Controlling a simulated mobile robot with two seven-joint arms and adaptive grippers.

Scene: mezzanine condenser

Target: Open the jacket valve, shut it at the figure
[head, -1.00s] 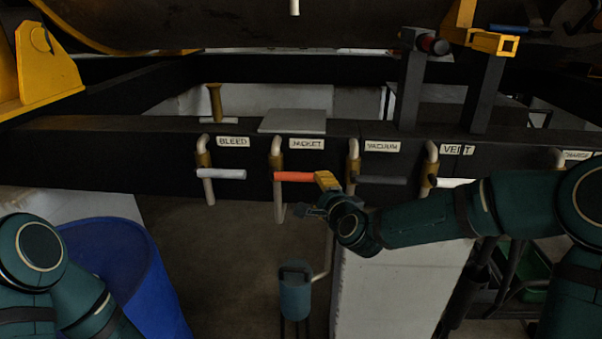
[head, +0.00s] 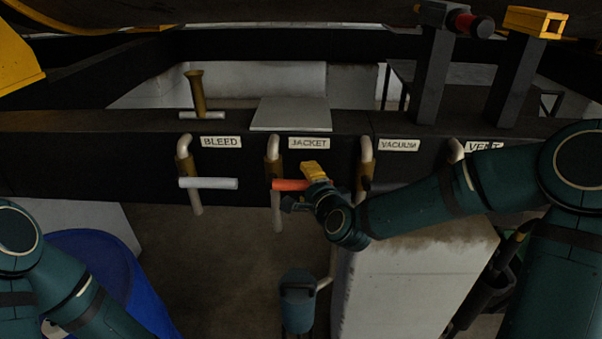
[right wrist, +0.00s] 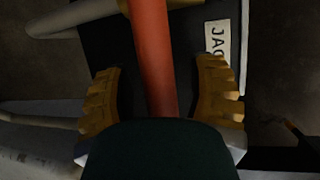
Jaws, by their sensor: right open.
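The jacket valve's orange-red lever (head: 289,185) sticks out level to the right from its brass valve body (head: 272,172), below the JACKET label (head: 309,143). My right gripper (head: 301,188) is at the lever's free end. In the right wrist view, the lever (right wrist: 152,50) runs between the two ribbed yellow fingers of the gripper (right wrist: 159,80), with a gap on each side. The gripper is open around the lever. Part of the JACKET label (right wrist: 218,42) also shows there. My left gripper is out of view. I see no readable figure.
The bleed valve's white lever (head: 208,183) is to the left. The vacuum valve (head: 366,158) is close on the right, partly behind my right arm. A blue drum (head: 105,265) stands at lower left, and a small blue-grey vessel (head: 297,300) stands below the jacket valve.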

